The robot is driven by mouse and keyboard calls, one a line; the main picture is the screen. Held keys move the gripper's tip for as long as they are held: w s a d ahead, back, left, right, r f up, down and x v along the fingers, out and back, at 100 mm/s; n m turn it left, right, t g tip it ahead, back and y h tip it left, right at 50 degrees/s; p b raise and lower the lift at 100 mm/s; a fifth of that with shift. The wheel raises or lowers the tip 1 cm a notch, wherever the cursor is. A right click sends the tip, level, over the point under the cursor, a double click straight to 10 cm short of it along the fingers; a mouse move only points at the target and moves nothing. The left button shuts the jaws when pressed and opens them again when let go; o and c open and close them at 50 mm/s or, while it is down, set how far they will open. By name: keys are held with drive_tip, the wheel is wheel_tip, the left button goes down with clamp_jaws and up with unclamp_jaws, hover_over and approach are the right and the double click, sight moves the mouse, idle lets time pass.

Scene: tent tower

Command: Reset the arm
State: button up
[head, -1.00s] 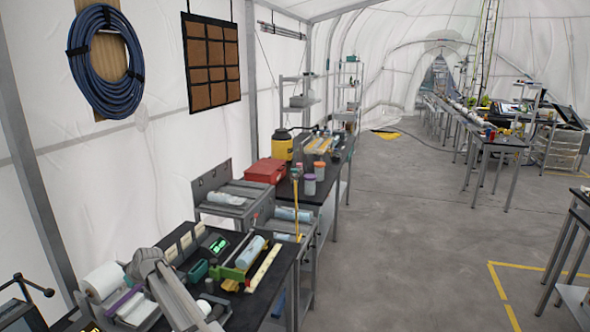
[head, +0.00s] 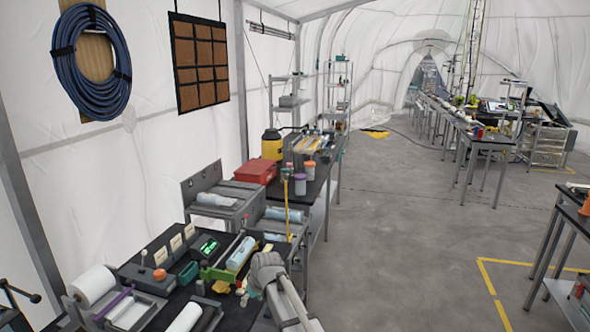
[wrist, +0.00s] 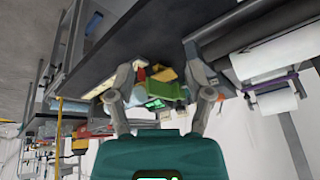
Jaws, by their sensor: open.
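My arm (head: 283,295) rises from the bottom edge of the head view, in front of the right part of the near bench. Its grey joint shows there, but the fingers cannot be made out. In the wrist view my gripper (wrist: 164,60) has a teal body and two grey fingers spread apart. Nothing is held between them. Bench items show behind the gap between the fingers, and I cannot tell how far off they are.
The near bench (head: 157,251) carries a white roll (head: 95,284), a green-framed roll holder (head: 229,263) and a lit green display (head: 206,246). The roll also shows in the wrist view (wrist: 277,101). A red case (head: 255,172) stands farther back. Open floor (head: 400,230) lies to the right.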

drive_tip(key=s+d+m+g+h, duration=0.1)
drive_tip(key=s+d+m, duration=0.1)
drive_tip(key=s+d, duration=0.6)
drive_tip(key=s+d+f+m+h, duration=0.1)
drive_tip(key=s+d+m, duration=0.2)
drive_tip(key=d, duration=0.9)
drive_tip(key=s+d+m+g+h, duration=0.1)
drive_tip(key=s+d+m+h, duration=0.1)
drive_tip(key=s+d, duration=0.6)
wheel_tip(320, 180, down, 10)
drive_tip(key=d+g+b, duration=0.1)
drive_tip(key=d+b, duration=0.1)
drive_tip(key=b, duration=0.7)
drive_tip(key=shift+s+d+b, duration=0.15)
drive_tip(key=shift+s+b, duration=0.2)
